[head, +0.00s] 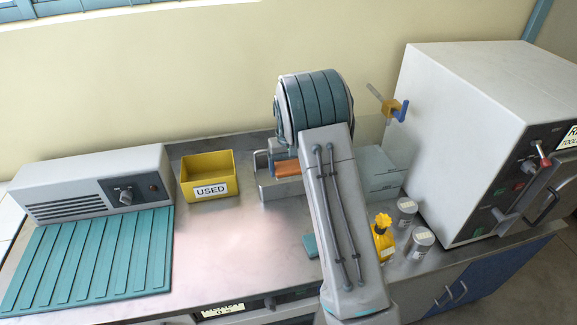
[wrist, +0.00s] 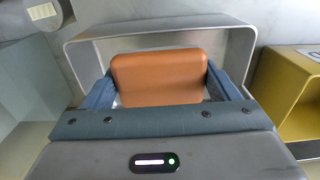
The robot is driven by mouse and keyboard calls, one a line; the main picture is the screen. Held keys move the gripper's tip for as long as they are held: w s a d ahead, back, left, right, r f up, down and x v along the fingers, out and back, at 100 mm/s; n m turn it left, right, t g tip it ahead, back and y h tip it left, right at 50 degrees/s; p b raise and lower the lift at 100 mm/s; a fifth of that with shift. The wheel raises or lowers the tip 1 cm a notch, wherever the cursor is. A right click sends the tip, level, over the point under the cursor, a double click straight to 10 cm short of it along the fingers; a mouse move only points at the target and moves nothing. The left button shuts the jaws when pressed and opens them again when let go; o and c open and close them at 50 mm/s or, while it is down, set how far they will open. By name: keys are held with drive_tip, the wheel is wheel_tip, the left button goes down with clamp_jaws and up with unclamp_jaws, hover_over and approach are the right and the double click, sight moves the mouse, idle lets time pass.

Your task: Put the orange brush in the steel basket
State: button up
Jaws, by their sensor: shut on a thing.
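The orange brush (head: 288,168) is held in my gripper (wrist: 160,78). In the wrist view, its brown-orange block (wrist: 160,76) sits between the two blue-grey fingers, which are shut on it. The steel basket (head: 268,190) stands on the bench behind my arm, and my arm hides its right part. In the wrist view the basket's rim (wrist: 155,32) frames the brush on the far side and both flanks. The brush is over or within the basket's opening; I cannot tell whether it touches the floor of the basket. Bristles are hidden.
A yellow bin (head: 207,178) labelled USED stands left of the basket. A grey unit (head: 95,180) and a ribbed teal mat (head: 90,258) are further left. A yellow bottle (head: 383,243), tins (head: 419,243) and a large white incubator (head: 470,140) are at right.

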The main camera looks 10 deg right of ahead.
sight(288, 166)
drive_tip(key=shift+f+b, duration=0.3)
drive_tip(key=shift+f, duration=0.15)
drive_tip(key=o, duration=0.9)
drive_tip(key=shift+s, duration=0.1)
drive_tip(key=shift+r+p, duration=0.55)
drive_tip(key=shift+p, duration=0.05)
wheel_tip(288, 166, up, 11)
drive_tip(key=b, duration=0.2)
drive_tip(key=s+r+t, duration=0.1)
drive_tip(key=s+r, duration=0.6)
drive_tip(key=s, duration=1)
drive_tip(key=s+a+f+t, duration=0.1)
drive_tip(key=s, duration=0.8)
drive_tip(key=s+a+f+t, duration=0.1)
drive_tip(key=s, duration=0.8)
drive_tip(key=shift+f, duration=0.1)
